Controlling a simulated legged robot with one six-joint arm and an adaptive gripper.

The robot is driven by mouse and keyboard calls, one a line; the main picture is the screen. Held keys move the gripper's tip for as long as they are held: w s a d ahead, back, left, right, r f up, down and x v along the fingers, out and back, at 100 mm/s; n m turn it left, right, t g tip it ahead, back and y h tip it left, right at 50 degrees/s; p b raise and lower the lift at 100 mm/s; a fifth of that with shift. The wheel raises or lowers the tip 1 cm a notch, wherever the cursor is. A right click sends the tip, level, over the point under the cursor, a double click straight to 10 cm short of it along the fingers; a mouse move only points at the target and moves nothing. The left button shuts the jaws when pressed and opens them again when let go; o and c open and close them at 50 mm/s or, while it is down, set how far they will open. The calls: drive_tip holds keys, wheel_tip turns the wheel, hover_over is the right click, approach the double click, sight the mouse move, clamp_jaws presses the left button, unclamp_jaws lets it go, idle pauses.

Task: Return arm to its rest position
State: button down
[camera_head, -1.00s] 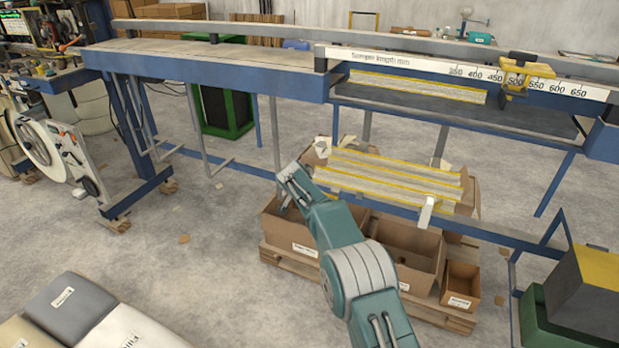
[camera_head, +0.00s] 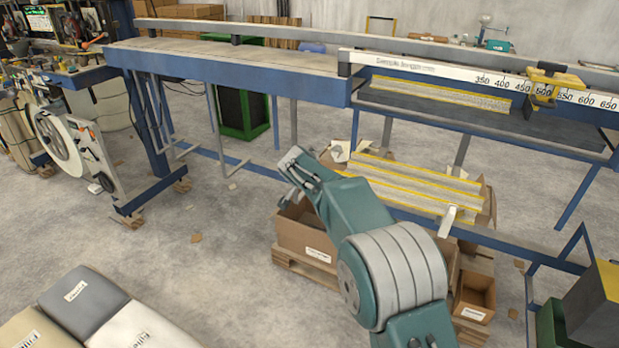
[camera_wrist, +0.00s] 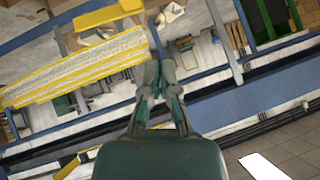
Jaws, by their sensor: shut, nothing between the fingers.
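My gripper (camera_wrist: 159,72) shows in the wrist view, its two fingers close together and shut with nothing between them. In the head view my teal arm rises from the lower right over the cardboard boxes, and I cannot make out the fingers there.
A long blue bench (camera_head: 240,72) with a marked length scale (camera_head: 462,78) runs across the back. Cardboard boxes (camera_head: 304,238) on a pallet stand below my arm. Labelled sacks (camera_head: 85,302) lie at lower left.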

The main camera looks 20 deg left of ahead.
drive_tip(key=s+d+r+g+h, duration=0.1)
drive_tip(key=s+d+r, duration=0.35)
drive_tip(key=d, duration=0.65)
drive_tip(key=s+d+r+h, duration=0.1)
drive_tip(key=s+d+r, duration=0.35)
drive_tip(key=d, duration=0.55)
drive_tip(key=s+d+r+g, duration=0.1)
drive_tip(key=s+d+r, duration=0.2)
drive_tip(key=d+r, duration=0.55)
drive_tip(key=s+d+f, duration=0.3)
drive_tip(key=s+d, duration=0.2)
drive_tip(key=s, duration=0.4)
drive_tip(key=s+d+f+n+g, duration=0.1)
drive_tip(key=s+d+f, duration=0.2)
drive_tip(key=s+d, duration=0.3)
drive_tip(key=s+d+f+n, duration=0.1)
drive_tip(key=s+d, duration=0.4)
drive_tip(key=s, duration=0.7)
drive_tip(key=shift+s+d+f+g, duration=0.15)
drive_tip(key=shift+s+f+g, duration=0.2)
drive_tip(key=shift+f, duration=0.55)
drive_tip(key=shift+w, duration=0.15)
